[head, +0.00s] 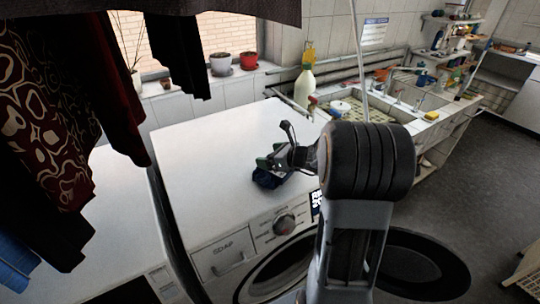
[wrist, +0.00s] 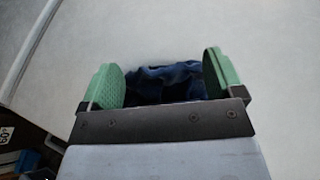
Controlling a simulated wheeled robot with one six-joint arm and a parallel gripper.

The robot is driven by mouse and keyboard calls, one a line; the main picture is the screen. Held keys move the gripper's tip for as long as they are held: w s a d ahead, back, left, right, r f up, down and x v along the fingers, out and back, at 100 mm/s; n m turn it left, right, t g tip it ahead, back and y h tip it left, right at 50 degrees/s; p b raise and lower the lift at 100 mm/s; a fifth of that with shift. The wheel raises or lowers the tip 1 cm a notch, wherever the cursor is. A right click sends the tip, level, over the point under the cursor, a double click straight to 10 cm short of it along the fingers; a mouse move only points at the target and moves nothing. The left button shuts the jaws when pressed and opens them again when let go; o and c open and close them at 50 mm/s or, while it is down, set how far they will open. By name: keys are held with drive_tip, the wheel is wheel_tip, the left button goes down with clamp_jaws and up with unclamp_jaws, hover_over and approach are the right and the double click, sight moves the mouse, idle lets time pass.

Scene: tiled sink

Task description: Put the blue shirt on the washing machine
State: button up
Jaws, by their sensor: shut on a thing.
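A dark blue crumpled shirt (head: 270,178) is at the front part of the white top of the washing machine (head: 215,150). My gripper (head: 281,157) is over that top, with its green fingers on either side of the shirt. In the wrist view the shirt (wrist: 168,82) lies between the two green fingertips of my gripper (wrist: 167,78), which are shut on it with the cloth bunched between them. The washing machine's pale top (wrist: 270,40) shows around the shirt. I cannot tell how much of the cloth rests on the top.
A second white machine (head: 115,220) stands at the left. Dark clothes (head: 55,120) hang above it. A bottle (head: 304,85) and a sink (head: 362,108) are at the back right. The round door (head: 415,265) of the washing machine stands open at the front. Most of the top is clear.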

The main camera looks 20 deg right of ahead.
drive_tip(key=shift+f, duration=0.2)
drive_tip(key=o, duration=1.1)
drive_tip(key=shift+r, duration=0.1)
